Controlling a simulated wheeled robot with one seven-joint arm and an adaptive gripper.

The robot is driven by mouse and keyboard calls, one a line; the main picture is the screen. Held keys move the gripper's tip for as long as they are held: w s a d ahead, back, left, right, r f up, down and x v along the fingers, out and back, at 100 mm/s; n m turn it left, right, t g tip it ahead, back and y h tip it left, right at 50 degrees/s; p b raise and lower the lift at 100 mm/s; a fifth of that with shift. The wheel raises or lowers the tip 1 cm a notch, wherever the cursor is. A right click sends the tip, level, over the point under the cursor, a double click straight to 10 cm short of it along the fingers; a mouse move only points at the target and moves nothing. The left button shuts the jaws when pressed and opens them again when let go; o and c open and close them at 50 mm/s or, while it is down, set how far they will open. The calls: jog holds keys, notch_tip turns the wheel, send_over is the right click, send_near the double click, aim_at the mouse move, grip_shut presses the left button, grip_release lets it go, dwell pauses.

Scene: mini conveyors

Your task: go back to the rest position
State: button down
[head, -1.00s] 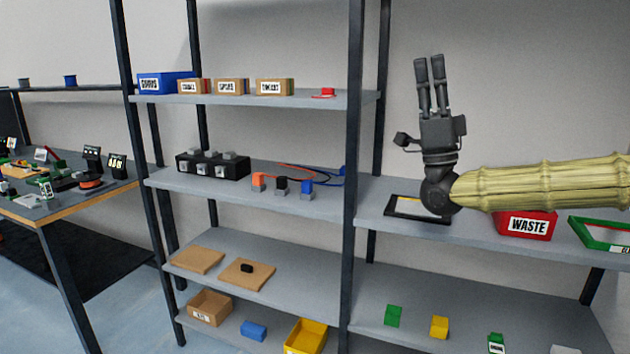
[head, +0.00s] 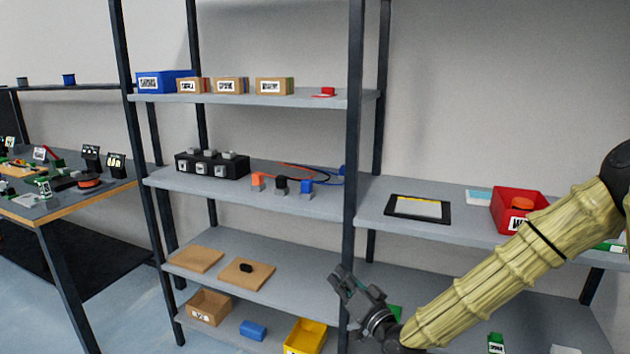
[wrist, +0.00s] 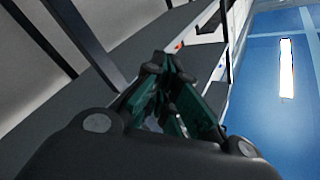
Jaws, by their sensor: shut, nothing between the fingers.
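My gripper (head: 343,283) is low in the head view, in front of the rack's dark middle upright, above the lower shelves. Its fingers point up and to the left, and my sleeved arm comes in from the right. In the wrist view the fingers (wrist: 170,68) meet at their tips, shut with nothing between them. My gripper and arm hide part of a green block (head: 394,313) and part of the lower right shelf.
A red waste bin (head: 508,212) holding an orange item stands behind my forearm. A black-framed tray (head: 418,208) lies on the middle right shelf. The rack's upright (head: 353,130) is close by.

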jog(key=s+f+g+h, duration=0.2)
jog(key=s+f+g, duration=0.3)
jog(key=f, duration=1)
jog(key=s+d+f+n+g+h, duration=0.1)
jog(key=s+d+f+g+h, duration=0.2)
jog(key=s+f, duration=0.85)
jog(key=s+d+f+g+h, duration=0.1)
jog(key=s+d+f+g, duration=0.35)
jog(key=s+f, duration=0.7)
jog(key=s+d+f+g+h, duration=0.2)
jog(key=s+d, duration=0.3)
jog(key=s, duration=0.4)
jog(key=s+d+f+g+h, duration=0.15)
jog(key=s+d, duration=0.25)
jog(key=s, duration=0.5)
notch_tip(320, 180, up, 17)
jog(key=p, duration=1.6)
jog(key=shift+w+f, duration=0.15)
jog(key=shift+w, duration=0.15)
